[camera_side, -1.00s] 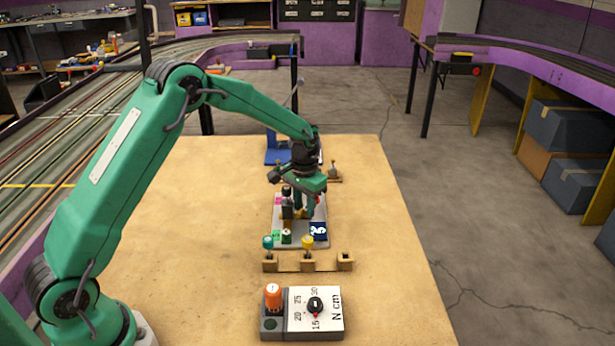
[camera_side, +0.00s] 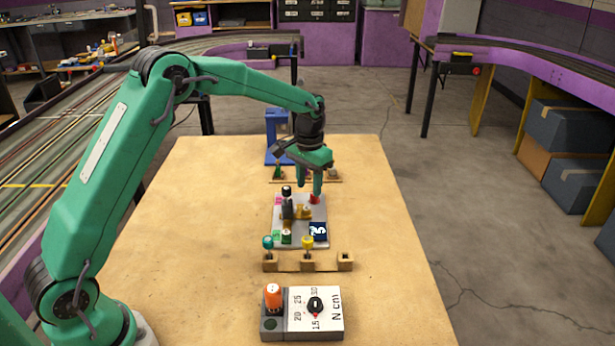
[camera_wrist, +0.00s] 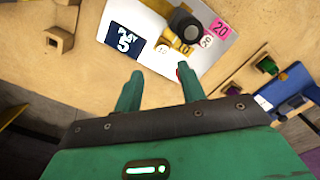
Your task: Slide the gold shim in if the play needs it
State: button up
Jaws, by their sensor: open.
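A light grey plate (camera_side: 284,236) lies on the table with a dark blue card (camera_side: 318,231) at its near right corner. In the wrist view the card (camera_wrist: 127,41) reads "PLAY 5". A dark post with a black knob (camera_side: 287,191) stands on the plate, a gold piece (camera_side: 303,212) beside it. A yellow-capped piece (camera_side: 307,242) sits in the near wooden rack. I cannot tell which of these two is the gold shim. A red piece (camera_side: 315,198) shows just below my gripper (camera_side: 311,188), which is open above the plate's far right part. My fingers (camera_wrist: 160,86) look empty.
The near rack (camera_side: 328,266) also bears a teal-capped piece (camera_side: 267,242). A grey box with a dial and an orange knob (camera_side: 273,296) stands nearer. A far rack (camera_side: 330,181) and a blue stand (camera_side: 272,155) are behind my gripper. Table on the right is clear.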

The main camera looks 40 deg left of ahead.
jog(key=s+d+r+t, duration=0.2)
jog(key=s+r+t, duration=0.1)
jog(key=s+r, duration=1.4)
jog(key=shift+s+r, duration=0.25)
jog(key=shift+s, duration=0.35)
dwell(0.4)
dwell(0.3)
jog(key=s+f+t, duration=0.2)
jog(key=s, duration=1.2)
jog(key=shift+t, duration=0.3)
